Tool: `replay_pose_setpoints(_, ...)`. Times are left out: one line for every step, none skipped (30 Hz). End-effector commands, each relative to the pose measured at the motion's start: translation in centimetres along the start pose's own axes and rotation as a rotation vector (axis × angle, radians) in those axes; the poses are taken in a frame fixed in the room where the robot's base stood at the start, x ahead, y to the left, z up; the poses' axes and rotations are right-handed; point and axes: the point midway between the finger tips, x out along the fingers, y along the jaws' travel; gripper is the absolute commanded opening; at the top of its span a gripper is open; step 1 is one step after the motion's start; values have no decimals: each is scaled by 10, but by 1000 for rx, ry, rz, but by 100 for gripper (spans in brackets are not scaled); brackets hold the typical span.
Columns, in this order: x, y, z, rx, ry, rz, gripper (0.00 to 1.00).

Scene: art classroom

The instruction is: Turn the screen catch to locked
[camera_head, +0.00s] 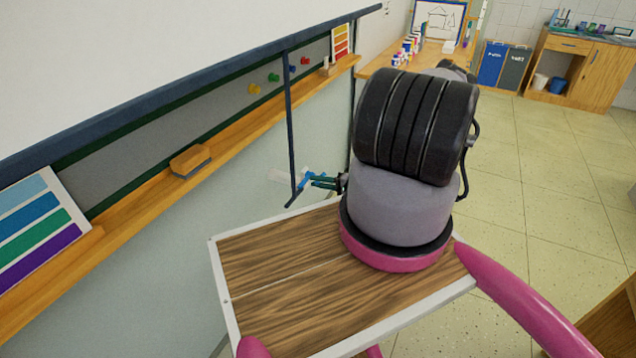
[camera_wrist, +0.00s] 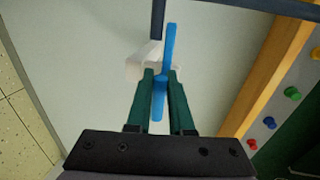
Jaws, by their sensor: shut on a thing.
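The screen catch shows as a blue handle (camera_wrist: 169,46) on a white mount (camera_wrist: 142,62) in the wrist view. In that view the blue handle runs nearly along the line of the fingers, with its lower end between them. My gripper (camera_wrist: 161,82) has dark green fingers shut on the blue handle. In the head view the blue handle (camera_head: 318,180) is small and lies just left of my arm, near the lower end of a dark vertical bar (camera_head: 290,130). My gripper (camera_head: 326,181) is partly hidden there. I cannot read any locked mark.
A white screen (camera_head: 150,50) hangs at upper left. Below it a wooden ledge (camera_head: 240,140) holds an eraser (camera_head: 190,160) and colour charts. Colored magnets (camera_head: 254,89) sit on the board. Open tiled floor (camera_head: 540,180) lies to the right, with cabinets beyond.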

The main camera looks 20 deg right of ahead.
Motion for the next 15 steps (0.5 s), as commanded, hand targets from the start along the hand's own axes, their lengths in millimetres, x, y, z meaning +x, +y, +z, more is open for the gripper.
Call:
replay_pose_setpoints(-2, 2, -3, -2, 6, 5, 0)
replay_pose_setpoints(-2, 2, -3, -2, 7, 5, 0)
replay_pose_setpoints(-2, 2, -3, -2, 7, 5, 0)
replay_pose_setpoints(-2, 2, -3, -2, 7, 5, 0)
replay_pose_setpoints(-2, 2, -3, -2, 7, 5, 0)
replay_pose_setpoints(-2, 2, -4, -2, 7, 5, 0)
replay_pose_setpoints(-2, 2, -4, -2, 7, 5, 0)
replay_pose_setpoints(-2, 2, -4, -2, 7, 4, 31)
replay_pose_setpoints(-2, 2, -4, -1, 8, 4, 46)
replay_pose_setpoints(-2, 2, -4, -2, 8, 4, 50)
replay_pose_setpoints(-2, 1, -4, -2, 8, 3, 50)
replay_pose_setpoints(-2, 1, -4, -1, 7, 3, 50)
replay_pose_setpoints(-1, 1, -3, -1, 6, 2, 50)
replay_pose_setpoints(-1, 1, -3, -1, 6, 2, 50)
replay_pose_setpoints(-1, 1, -3, -1, 5, 2, 50)
